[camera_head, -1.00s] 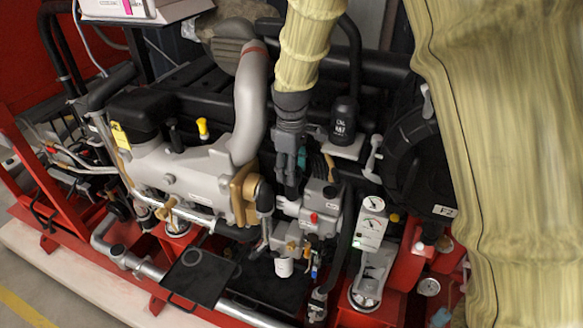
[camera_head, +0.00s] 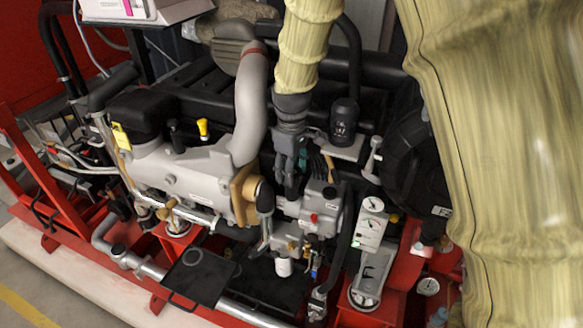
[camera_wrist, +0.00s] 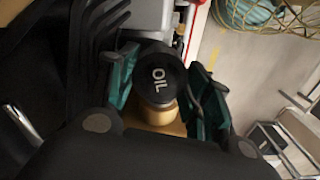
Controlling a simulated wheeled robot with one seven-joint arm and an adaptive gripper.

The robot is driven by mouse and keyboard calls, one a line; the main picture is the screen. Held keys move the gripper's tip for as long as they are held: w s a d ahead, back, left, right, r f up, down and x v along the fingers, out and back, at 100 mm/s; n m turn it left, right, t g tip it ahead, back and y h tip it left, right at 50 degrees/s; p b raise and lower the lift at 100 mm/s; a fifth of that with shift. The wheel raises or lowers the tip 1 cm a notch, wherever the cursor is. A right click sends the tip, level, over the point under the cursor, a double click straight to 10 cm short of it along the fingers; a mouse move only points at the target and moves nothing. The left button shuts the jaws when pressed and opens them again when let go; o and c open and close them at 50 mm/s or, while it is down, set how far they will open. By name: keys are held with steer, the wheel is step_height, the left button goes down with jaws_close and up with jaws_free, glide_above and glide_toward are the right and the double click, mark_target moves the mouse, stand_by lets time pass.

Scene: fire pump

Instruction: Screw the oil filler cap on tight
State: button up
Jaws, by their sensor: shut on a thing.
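The oil filler cap (camera_wrist: 160,75) is round and black with white "OIL" lettering, which reads sideways in the wrist view. My gripper (camera_wrist: 165,88) is shut on it, with teal-padded fingers on its left and right sides. A brass-coloured neck (camera_wrist: 158,114) shows directly below the cap; whether the cap is fully seated cannot be told. In the head view, my gripper (camera_head: 290,188) points down into the engine, beside the tan flange (camera_head: 243,194). The cap cannot be made out there, hidden by the fingers and engine parts.
A black cylinder (camera_head: 343,120) stands right of my gripper. A thick grey pipe (camera_head: 250,105) rises close on the left. A gauge panel (camera_head: 371,222) stands lower right, and a yellow-handled part (camera_head: 203,128) is at left. Room around the gripper is tight.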

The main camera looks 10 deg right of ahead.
steer(key=shift+m+p, duration=0.45)
steer(key=shift+m, duration=0.65)
steer(key=shift+r, duration=0.1)
steer(key=shift+m+p, duration=0.85)
steer(key=shift+m, duration=0.85)
steer(key=m+p, duration=0.1)
steer(key=m, duration=0.1)
steer(key=shift+m+p, duration=0.3)
steer(key=shift+w+m, duration=0.1)
steer(key=shift+m, duration=0.3)
